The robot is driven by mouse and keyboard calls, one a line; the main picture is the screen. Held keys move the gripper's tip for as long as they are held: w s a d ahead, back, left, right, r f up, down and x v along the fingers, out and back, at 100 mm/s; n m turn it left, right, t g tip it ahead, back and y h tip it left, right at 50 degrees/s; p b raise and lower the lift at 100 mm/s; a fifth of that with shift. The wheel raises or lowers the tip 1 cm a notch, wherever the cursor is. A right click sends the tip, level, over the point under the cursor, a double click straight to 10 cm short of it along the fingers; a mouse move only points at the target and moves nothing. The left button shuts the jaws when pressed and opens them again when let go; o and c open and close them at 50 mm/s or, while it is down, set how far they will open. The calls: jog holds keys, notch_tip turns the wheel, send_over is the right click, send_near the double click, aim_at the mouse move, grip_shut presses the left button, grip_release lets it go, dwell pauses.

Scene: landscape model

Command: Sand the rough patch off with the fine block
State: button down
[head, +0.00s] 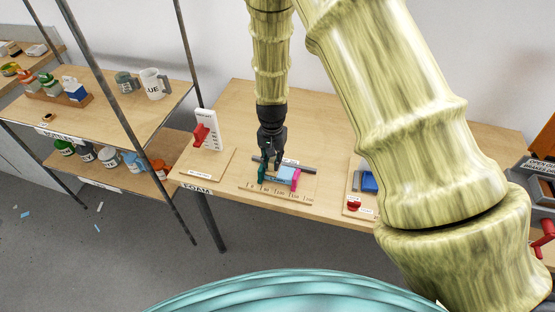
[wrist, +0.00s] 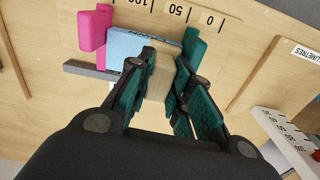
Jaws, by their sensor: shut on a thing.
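My gripper (head: 270,157) is low over the bench in the head view. In the wrist view, its teal pads (wrist: 156,88) are shut on a tan piece (wrist: 160,78). A light blue block (wrist: 142,44) adjoins it; I cannot tell if they are one piece. I cannot make out the rough patch, or tell which thing is the fine block.
Right of the scale board is a board with a blue block (head: 369,182) and a red part (head: 353,205). At left stands a white upright scale (head: 207,130) with a red slider (head: 201,134). Shelves with mugs and jars (head: 153,84) are further left. A grey bar (wrist: 90,70) lies by the jaws.

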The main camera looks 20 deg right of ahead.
jog(key=shift+r+p, duration=2.75)
jog(key=shift+r, duration=1.25)
